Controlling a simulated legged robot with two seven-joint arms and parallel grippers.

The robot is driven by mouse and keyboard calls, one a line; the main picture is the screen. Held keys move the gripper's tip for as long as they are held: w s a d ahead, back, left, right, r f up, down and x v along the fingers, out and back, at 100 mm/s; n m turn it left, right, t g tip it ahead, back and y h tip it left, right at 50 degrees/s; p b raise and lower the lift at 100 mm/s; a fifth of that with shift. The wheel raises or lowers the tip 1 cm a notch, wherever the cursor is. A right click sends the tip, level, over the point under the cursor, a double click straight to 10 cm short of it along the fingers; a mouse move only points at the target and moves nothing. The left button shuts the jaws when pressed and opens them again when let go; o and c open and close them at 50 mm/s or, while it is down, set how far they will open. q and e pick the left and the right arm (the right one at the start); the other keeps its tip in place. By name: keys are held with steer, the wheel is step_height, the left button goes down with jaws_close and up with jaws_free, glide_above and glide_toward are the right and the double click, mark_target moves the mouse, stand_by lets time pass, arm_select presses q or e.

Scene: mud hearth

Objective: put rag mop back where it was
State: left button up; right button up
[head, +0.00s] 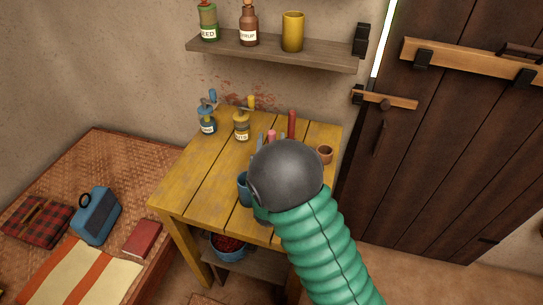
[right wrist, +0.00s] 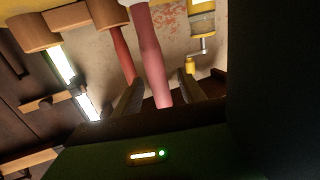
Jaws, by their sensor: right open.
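A slim pink handle (right wrist: 150,55), possibly the rag mop's, stands between the fingers of my right gripper (right wrist: 158,94) in the right wrist view. The fingers are apart, one on each side of it. In the head view only its pink tip (head: 271,134) shows, beyond my dark round wrist, with the right gripper (head: 270,141) over the yellow table (head: 190,165). No mop head can be made out. A red stick (head: 292,122) stands just right of it; it also shows in the right wrist view (right wrist: 124,55). My left gripper is out of view.
A blue cup (head: 243,189) is partly hidden by my wrist. A small clay cup (head: 324,154) stands at the table's right edge. A shelf (head: 270,50) hangs above.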

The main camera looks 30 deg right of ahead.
steer(key=shift+w+d+f, duration=0.1)
steer(key=shift+w, duration=0.05)
steer(key=c, duration=0.4)
jaws_close()
stand_by(0.9)
